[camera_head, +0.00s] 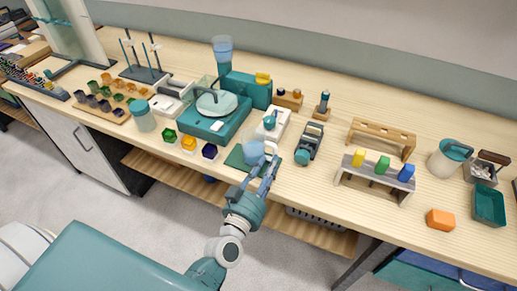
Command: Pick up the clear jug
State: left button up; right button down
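A small pale-blue, see-through vessel (253,152), which looks like the clear jug, is at the bench's front edge over a dark green mat (236,161). My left gripper (266,165) reaches it from the front, and its grey fingers stand apart at the vessel. They hide part of it, and I cannot tell whether they touch or grip it. My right gripper is not in view.
A teal device (205,125) with a round plate stands behind left. A white scale-like device (272,124) and a dark device (308,143) stand close right.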

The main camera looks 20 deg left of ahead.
pick_arm(q)
jog(key=shift+w+d+f+p, duration=0.15)
jog(key=shift+w+p, duration=0.1)
jog(key=shift+w, duration=1.35)
jog(key=shift+w+d+f+p, duration=0.1)
jog(key=shift+w+p, duration=0.15)
jog(key=shift+w, duration=1.3)
jog(key=shift+r, duration=0.1)
grip_shut()
